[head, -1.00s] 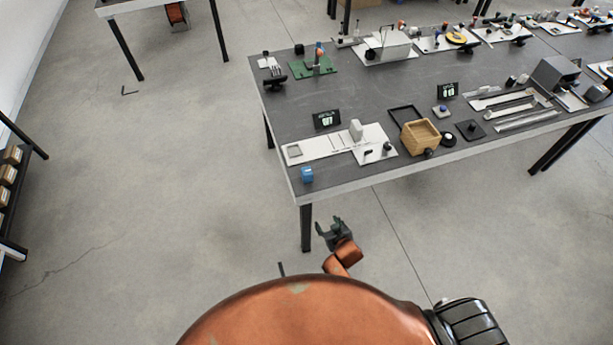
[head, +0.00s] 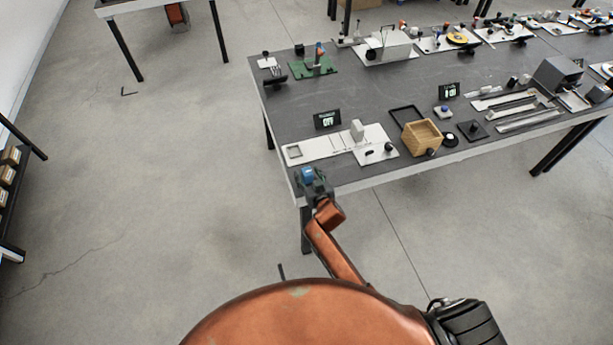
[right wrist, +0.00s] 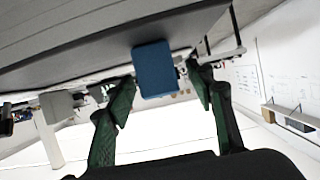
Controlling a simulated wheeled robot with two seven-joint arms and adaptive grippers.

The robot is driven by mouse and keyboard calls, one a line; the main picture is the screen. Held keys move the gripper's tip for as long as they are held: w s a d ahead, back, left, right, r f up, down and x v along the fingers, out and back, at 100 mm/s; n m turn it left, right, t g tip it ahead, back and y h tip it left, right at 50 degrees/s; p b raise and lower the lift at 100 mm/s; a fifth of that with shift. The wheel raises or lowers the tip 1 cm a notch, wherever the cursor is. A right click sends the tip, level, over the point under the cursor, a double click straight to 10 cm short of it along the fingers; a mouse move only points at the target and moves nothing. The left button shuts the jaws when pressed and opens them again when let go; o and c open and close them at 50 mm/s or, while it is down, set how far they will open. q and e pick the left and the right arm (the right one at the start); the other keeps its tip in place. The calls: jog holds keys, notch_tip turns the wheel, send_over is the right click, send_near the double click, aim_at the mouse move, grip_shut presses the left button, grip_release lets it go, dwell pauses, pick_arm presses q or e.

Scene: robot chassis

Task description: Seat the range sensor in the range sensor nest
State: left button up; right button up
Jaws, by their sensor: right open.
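The range sensor appears to be the blue block (head: 307,173) at the near left corner of the table. It also shows in the right wrist view (right wrist: 153,68), between and just beyond the fingertips. My right gripper (head: 313,182) is at the table's near edge, right at the block, with its fingers open on either side of it. The green fingers (right wrist: 160,90) show a gap to the block in the right wrist view. The nest appears to be the square recess (head: 294,152) at the left end of a white plate, behind the block. My left gripper is not in view.
The white plate (head: 325,146) carries an upright grey block and a dark knob. A small display (head: 327,120) stands behind it. A wooden box (head: 421,137) and a black tray stand to the right.

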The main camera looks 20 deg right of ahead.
jog(key=shift+w+f, duration=0.25)
jog(key=shift+w, duration=0.2)
jog(key=c, duration=1.2)
jog(key=shift+c, duration=0.2)
